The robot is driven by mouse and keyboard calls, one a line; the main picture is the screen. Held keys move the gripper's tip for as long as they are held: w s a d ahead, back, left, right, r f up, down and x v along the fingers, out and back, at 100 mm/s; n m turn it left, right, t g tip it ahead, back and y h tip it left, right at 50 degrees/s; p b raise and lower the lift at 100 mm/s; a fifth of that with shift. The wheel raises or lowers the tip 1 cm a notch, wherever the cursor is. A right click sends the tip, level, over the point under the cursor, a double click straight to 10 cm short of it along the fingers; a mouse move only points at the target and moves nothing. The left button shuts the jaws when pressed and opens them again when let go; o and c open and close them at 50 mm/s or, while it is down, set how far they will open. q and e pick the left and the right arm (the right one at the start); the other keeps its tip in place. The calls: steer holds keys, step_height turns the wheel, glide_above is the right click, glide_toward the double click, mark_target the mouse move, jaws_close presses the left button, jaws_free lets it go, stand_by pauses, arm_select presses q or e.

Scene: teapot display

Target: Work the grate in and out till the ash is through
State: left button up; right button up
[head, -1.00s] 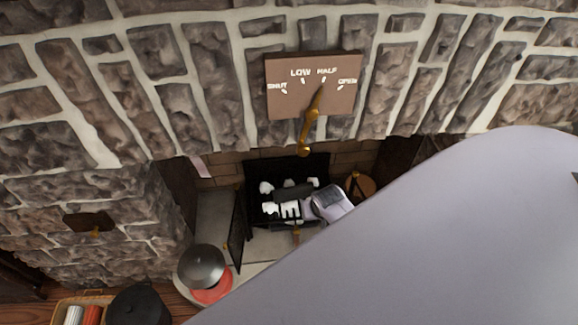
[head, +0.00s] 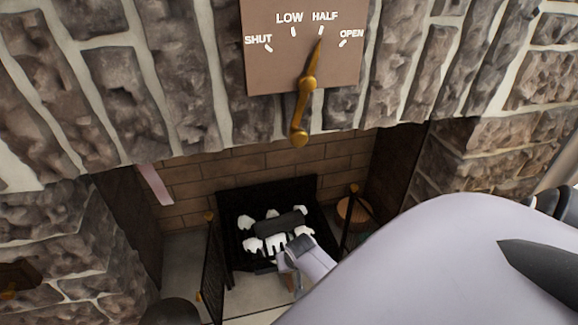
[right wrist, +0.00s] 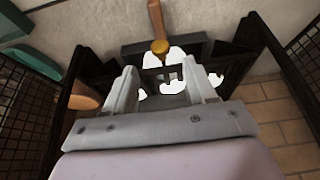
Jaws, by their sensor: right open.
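The black grate (head: 232,208) stands in the fireplace, with white lumps (head: 252,244) and a dark log-like piece (head: 280,224) in it. My right gripper (head: 287,255) is at the front of the grate in the head view. In the right wrist view my right gripper (right wrist: 163,88) is open, its two fingers apart. I cannot tell whether the fingers touch the handle. Ash is not clearly seen. My left gripper is out of view.
A damper plate (head: 262,72) above the opening has a brass lever (head: 304,100) pointing at HALF. Mesh screens (head: 210,272) flank the hearth, also seen in the right wrist view (right wrist: 302,55). A round wooden thing (head: 353,210) stands right of the grate. Stone walls frame the opening.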

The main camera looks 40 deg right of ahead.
steer(key=b+x, duration=0.4)
steer(key=x, duration=0.2)
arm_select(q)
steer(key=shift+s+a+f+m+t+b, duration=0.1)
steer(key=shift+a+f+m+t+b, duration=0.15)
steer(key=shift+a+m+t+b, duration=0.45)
arm_select(e)
steer(key=shift+w+d+f, duration=0.1)
steer(key=shift+w+f, duration=0.2)
steer(key=shift+f, duration=0.15)
